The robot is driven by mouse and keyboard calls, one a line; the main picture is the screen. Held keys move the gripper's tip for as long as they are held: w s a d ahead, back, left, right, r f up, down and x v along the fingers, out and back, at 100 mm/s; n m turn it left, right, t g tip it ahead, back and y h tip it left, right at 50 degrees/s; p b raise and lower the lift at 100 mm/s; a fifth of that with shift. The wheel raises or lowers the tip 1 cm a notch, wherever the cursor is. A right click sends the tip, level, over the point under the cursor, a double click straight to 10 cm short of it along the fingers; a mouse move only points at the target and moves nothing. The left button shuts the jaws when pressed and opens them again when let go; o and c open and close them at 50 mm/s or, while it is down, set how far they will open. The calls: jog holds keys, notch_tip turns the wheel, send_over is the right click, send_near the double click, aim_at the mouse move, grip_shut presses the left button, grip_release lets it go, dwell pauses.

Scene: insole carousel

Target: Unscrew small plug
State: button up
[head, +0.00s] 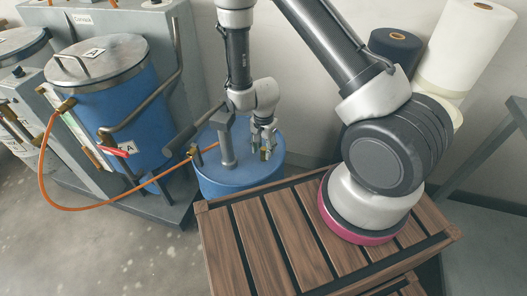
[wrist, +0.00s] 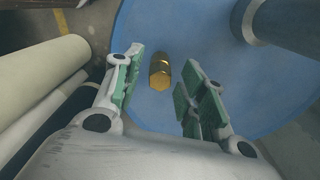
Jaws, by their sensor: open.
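The small brass plug (wrist: 160,72) is a hexagonal piece on the blue drum lid, near the middle of the wrist view. My gripper (wrist: 161,62) is open, with a green-padded finger on each side of the plug and visible gaps to it. I cannot tell the height left between the fingertips and the plug. In the head view my gripper (head: 265,148) points down over the blue drum (head: 240,182). There the plug is not clearly told apart from the fingers.
A grey upright tube (head: 227,145) with a handle stands on the drum left of my gripper, with an orange hose (head: 75,209) attached. A slatted wooden crate (head: 270,235) is in front. A blue tank (head: 125,105) stands left.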

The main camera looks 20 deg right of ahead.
jog(key=m, duration=0.8)
jog(key=shift+m, duration=0.4)
grip_shut()
jog(key=n, duration=1.8)
jog(key=shift+r, duration=0.1)
jog(key=n, duration=3)
jog(key=shift+r, duration=0.1)
